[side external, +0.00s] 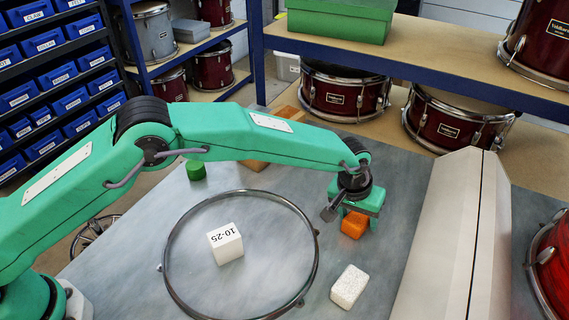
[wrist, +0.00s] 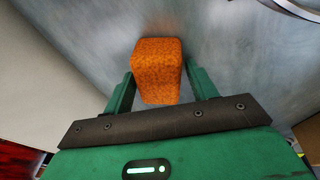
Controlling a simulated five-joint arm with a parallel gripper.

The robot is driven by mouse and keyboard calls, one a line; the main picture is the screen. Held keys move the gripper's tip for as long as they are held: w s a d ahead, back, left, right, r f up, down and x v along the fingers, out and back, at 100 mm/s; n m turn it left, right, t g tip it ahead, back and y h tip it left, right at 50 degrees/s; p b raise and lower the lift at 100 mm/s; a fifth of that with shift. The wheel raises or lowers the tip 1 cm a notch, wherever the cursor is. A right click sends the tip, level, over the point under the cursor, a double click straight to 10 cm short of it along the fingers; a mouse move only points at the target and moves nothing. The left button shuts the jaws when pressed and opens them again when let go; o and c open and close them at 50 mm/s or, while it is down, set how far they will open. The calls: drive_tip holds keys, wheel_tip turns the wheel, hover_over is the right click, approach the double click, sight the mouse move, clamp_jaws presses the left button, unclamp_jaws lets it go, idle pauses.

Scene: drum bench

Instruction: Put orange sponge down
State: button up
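The orange sponge (side external: 353,224) is below my gripper (side external: 356,208) in the side external view, at or just above the grey bench top; a gap beneath it cannot be made out. In the wrist view the sponge (wrist: 157,70) sits between the two green fingers of my gripper (wrist: 159,68). The fingertips meet its left and right sides, so my gripper looks shut on it. The sponge's far underside is hidden.
A metal hoop (side external: 165,265) lies left of the sponge, around a white block marked 10-25 (side external: 226,244). A white speckled block (side external: 349,287) lies in front. A pale angular casing (side external: 450,230) stands to the right. A green block (side external: 196,170) is at the back left.

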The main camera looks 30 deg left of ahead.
sight(359, 215)
drive_tip(key=c, duration=0.8)
drive_tip(key=shift+o, duration=0.2)
drive_tip(key=shift+r, duration=0.1)
drive_tip(key=shift+r, duration=0.35)
wheel_tip(359, 215, up, 3)
drive_tip(key=s+d+r, duration=0.4)
drive_tip(key=s+r, duration=0.3)
drive_tip(key=s, duration=0.4)
